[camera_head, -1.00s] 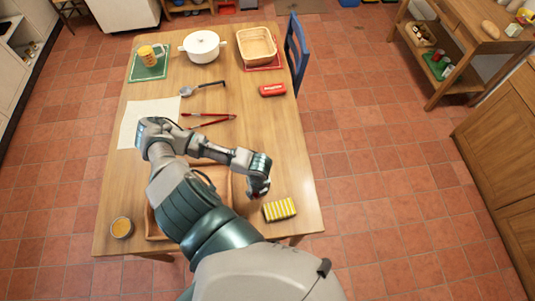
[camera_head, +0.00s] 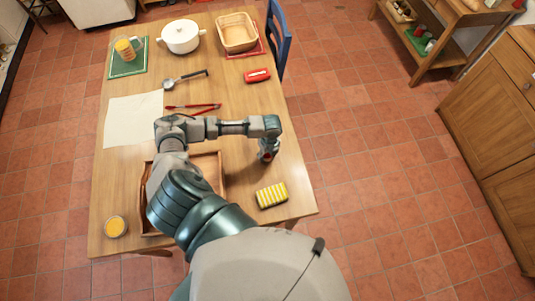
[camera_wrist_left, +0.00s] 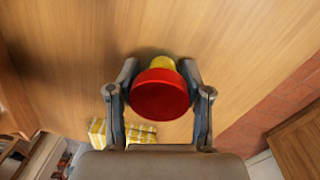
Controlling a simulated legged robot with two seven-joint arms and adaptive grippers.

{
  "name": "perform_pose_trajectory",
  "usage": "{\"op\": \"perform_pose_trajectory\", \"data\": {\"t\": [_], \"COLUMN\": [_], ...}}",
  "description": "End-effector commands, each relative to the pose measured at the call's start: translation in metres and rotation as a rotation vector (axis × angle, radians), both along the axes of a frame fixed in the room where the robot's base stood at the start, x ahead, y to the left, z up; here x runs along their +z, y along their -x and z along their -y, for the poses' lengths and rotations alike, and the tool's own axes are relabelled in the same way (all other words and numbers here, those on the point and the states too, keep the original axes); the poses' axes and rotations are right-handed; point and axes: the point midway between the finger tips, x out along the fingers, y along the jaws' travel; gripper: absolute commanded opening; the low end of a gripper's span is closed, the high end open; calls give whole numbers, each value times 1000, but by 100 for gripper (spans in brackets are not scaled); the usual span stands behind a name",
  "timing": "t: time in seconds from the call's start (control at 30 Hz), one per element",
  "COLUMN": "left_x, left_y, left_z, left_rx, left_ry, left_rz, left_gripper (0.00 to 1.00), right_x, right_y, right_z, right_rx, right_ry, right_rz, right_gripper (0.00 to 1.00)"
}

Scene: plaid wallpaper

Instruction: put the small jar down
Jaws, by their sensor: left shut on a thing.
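The small jar, with a red lid (camera_wrist_left: 160,94) and a yellow body (camera_wrist_left: 160,63), is between the fingers of my left gripper (camera_wrist_left: 160,88) in the wrist view. The fingers are shut on it from both sides. In the head view my left gripper (camera_head: 268,151) is over the right part of the wooden table (camera_head: 240,100), pointing down, with a bit of red showing at its tip. I cannot tell whether the jar touches the tabletop. My right gripper is not in view.
A yellow-striped block (camera_head: 271,195) lies nearer the front edge. A red case (camera_head: 257,75), red-handled tool (camera_head: 193,107), ladle (camera_head: 185,80), white pot (camera_head: 181,36) and basket (camera_head: 237,32) lie beyond. A wooden tray (camera_head: 210,165) is partly hidden under my arm. The table's right edge is close.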

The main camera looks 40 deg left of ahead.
Motion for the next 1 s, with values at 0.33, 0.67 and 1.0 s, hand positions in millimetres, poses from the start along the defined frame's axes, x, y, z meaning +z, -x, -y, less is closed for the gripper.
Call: {"op": "perform_pose_trajectory", "data": {"t": [0.33, 0.67, 1.0], "left_x": [1, 7, 74], "left_y": [0, -1, -6], "left_z": [0, 2, 2], "left_rx": [0, 0, -1], "left_ry": [-1, -4, 0], "left_rz": [0, 2, 5], "left_gripper": [75, 75, 75], "right_x": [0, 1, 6], "right_y": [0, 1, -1], "right_z": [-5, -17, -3], "right_rx": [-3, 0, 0], "right_ry": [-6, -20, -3], "right_rz": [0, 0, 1], "right_gripper": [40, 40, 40]}}
